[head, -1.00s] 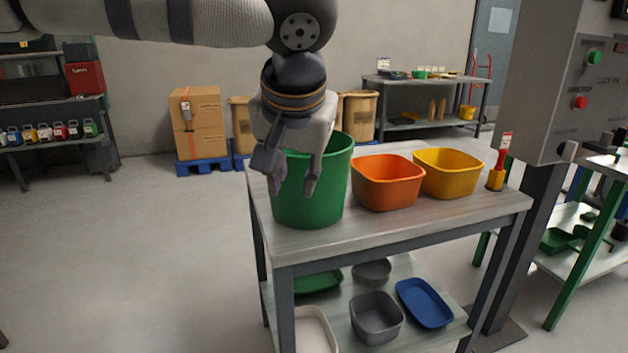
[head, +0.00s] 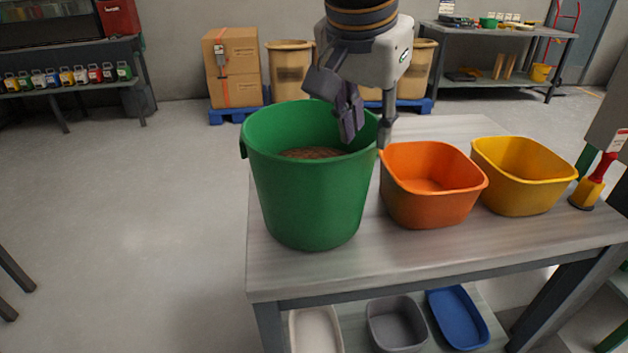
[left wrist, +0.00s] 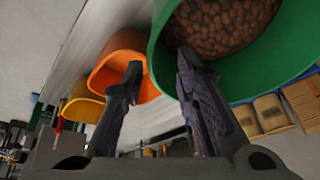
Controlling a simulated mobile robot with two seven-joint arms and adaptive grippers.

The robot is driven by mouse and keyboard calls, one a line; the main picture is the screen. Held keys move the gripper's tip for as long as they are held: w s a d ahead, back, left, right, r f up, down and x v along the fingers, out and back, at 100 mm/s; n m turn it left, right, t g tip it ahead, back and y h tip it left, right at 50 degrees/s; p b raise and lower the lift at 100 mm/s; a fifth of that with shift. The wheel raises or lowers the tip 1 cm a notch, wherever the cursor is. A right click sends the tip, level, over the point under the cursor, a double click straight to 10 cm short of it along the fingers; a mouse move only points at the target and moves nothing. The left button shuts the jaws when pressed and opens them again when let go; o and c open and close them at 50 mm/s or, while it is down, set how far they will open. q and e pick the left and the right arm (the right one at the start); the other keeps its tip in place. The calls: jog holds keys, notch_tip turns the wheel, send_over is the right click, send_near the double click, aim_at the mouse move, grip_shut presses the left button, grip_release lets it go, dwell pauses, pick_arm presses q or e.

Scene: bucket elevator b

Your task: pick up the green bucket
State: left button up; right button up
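The green bucket (head: 310,205) stands upright on the table at its left end, with brown round contents (head: 312,153) inside. It also shows in the left wrist view (left wrist: 262,82), with the contents near the top. My left gripper (head: 367,141) points down at the bucket's right rim. Its fingers are apart and straddle the wall: one is over the inside, the other outside, beside the orange bin. In the left wrist view a gap shows between the fingers (left wrist: 158,62) and the bucket's edge lies between them. Whether either finger touches the wall cannot be told. My right gripper is not in view.
An orange bin (head: 428,205) stands close to the bucket's right, then a yellow bin (head: 525,190) and a red-handled brush (head: 594,182). The table (head: 400,258) is bare in front. Trays, including a blue one (head: 458,318), lie on the lower shelf.

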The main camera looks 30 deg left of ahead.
aim_at(369, 150)
pick_arm(q)
jog(key=x, duration=0.4)
jog(key=shift+s+d+f, duration=0.15)
jog(key=shift+s+f, duration=0.05)
jog(key=shift+f, duration=0.1)
grip_shut()
